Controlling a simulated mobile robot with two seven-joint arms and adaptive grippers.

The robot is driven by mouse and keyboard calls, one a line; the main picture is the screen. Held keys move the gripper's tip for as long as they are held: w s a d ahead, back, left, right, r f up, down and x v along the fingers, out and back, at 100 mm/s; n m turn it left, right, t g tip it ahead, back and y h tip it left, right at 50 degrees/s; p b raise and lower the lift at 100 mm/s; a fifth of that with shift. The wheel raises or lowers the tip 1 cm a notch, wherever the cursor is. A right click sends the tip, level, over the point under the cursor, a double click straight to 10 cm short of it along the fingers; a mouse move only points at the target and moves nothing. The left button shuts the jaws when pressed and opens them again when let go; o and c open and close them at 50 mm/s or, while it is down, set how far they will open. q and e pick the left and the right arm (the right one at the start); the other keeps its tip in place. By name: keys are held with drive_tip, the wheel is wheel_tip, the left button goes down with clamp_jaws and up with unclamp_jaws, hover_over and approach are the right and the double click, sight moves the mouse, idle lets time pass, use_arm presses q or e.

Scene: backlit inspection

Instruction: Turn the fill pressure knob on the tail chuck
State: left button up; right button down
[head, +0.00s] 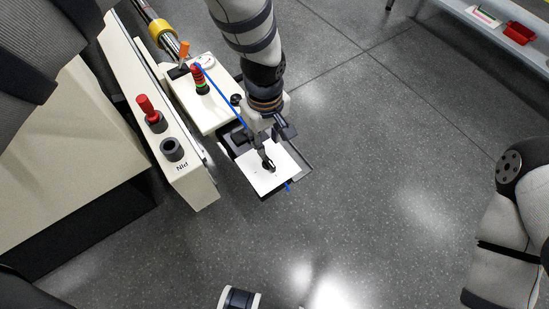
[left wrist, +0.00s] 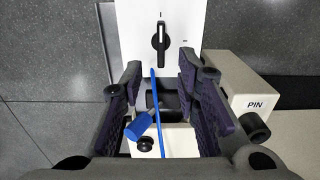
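A black pointer knob (head: 268,166) sits on a white panel (head: 260,184) with small marks. I take it as the fill pressure knob, but no label naming it is readable. In the left wrist view the knob (left wrist: 160,44) is upright beyond the fingers, its pointer towards the top mark. My left gripper (left wrist: 160,88) is open, fingers wide apart, with nothing gripped. In the head view the left gripper (head: 263,140) is close over the panel beside the knob; whether it touches anything is unclear. My right gripper is out of view.
A blue tube (left wrist: 156,100) runs between the fingers, near a blue fitting (left wrist: 138,126). Open floor lies right.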

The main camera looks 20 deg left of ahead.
sight(267, 159)
use_arm(q)
wheel_tip(267, 159, down, 9)
drive_tip(key=shift+r+b, duration=0.2)
drive_tip(key=shift+b, duration=0.5)
clamp_jaws()
